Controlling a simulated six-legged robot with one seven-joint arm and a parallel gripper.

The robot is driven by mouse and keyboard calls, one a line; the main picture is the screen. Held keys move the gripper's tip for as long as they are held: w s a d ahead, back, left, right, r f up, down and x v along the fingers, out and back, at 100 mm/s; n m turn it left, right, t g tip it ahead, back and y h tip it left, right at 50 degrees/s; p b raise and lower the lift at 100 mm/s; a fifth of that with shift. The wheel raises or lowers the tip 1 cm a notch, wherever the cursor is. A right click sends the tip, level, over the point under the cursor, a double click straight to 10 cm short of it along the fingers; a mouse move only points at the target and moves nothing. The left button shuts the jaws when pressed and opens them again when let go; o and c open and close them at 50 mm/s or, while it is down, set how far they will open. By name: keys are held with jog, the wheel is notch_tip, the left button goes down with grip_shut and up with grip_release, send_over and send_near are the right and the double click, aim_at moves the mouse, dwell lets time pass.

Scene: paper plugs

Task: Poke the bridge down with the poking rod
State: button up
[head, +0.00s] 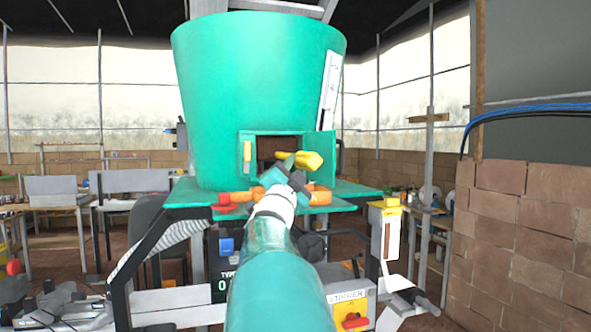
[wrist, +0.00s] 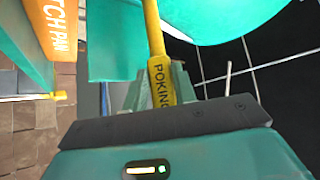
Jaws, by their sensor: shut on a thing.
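The yellow poking rod (wrist: 152,30) runs up from between my gripper's jaws in the wrist view, with "POKING" lettered along it. My gripper (wrist: 150,92) is shut on it. In the head view my gripper (head: 290,172) is in front of the square hatch opening of the green hopper (head: 258,80), with a yellow part of the rod (head: 311,160) showing beside it. The opening (head: 268,146) looks dark and brown inside. The bridge cannot be made out. The rod's far tip is not clearly visible, so I cannot tell whether it is inside.
A green shelf (head: 190,192) lies below the hatch, with orange and red parts on it. An orange catch pan (wrist: 58,30) shows at the wrist view's upper left. A yellow-topped stand (head: 388,205) and a brick wall (head: 530,220) are at the right.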

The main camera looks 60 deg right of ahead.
aim_at(303, 167)
jog(key=shift+s+a, duration=0.1)
jog(key=shift+s+a, duration=1.6)
jog(key=shift+w+d, duration=1.7)
jog(key=shift+s+a, duration=1.7)
jog(key=shift+w+d, duration=0.1)
jog(key=shift+w+d, duration=1.6)
